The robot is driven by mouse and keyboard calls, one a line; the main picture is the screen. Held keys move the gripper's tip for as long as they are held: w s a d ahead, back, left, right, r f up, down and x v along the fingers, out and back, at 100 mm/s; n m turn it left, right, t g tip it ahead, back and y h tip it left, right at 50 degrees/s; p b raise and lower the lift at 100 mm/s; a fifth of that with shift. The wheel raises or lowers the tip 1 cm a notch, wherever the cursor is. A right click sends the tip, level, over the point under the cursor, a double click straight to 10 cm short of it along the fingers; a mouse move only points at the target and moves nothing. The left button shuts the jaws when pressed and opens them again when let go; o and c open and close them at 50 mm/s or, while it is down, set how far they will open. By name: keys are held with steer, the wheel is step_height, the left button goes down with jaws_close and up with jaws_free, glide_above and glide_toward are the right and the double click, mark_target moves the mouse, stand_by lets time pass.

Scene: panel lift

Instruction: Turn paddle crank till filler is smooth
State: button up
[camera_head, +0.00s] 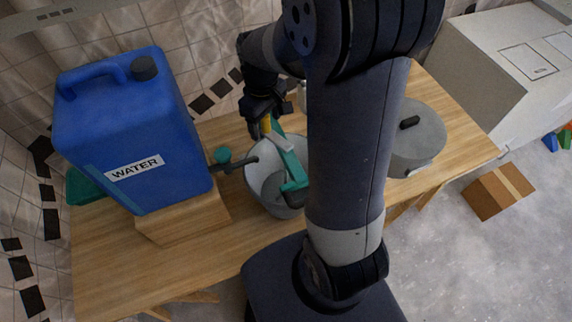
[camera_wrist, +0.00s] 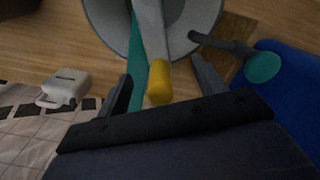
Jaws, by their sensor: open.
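The grey bucket (camera_head: 262,177) stands on the wooden table, partly hidden by my arm; its rim also shows at the top of the wrist view (camera_wrist: 96,18). A teal bar (camera_head: 292,168) lies across it. The pale crank arm (camera_wrist: 150,22) ends in a yellow handle (camera_wrist: 159,84), which also shows in the head view (camera_head: 266,126). My gripper (camera_wrist: 161,70) is open, with its fingers on either side of the yellow handle and gaps to both. In the head view my gripper (camera_head: 264,130) is at the bucket's far side. The filler's texture is unclear.
A blue water jug (camera_head: 125,125) stands on a wooden block (camera_head: 190,222) left of the bucket; its teal-knobbed tap (camera_head: 222,155) points at the bucket. A lidded grey pot (camera_head: 420,140) stands right. A white container (camera_wrist: 66,86) shows in the wrist view. A cardboard box (camera_head: 498,192) lies on the floor.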

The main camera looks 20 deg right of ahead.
steer(key=o, duration=0.5)
step_height(320, 180, up, 5)
steer(key=p, duration=0.4)
steer(key=shift+r, duration=2)
steer(key=shift+f, duration=0.15)
step_height(320, 180, down, 9)
steer(key=b, duration=0.4)
steer(key=shift+f, duration=0.1)
steer(key=shift+w+d+r, duration=0.1)
steer(key=shift+d+r, duration=0.1)
steer(key=shift+d, duration=0.2)
steer(key=shift+w+d, duration=0.15)
steer(key=shift+d, duration=0.55)
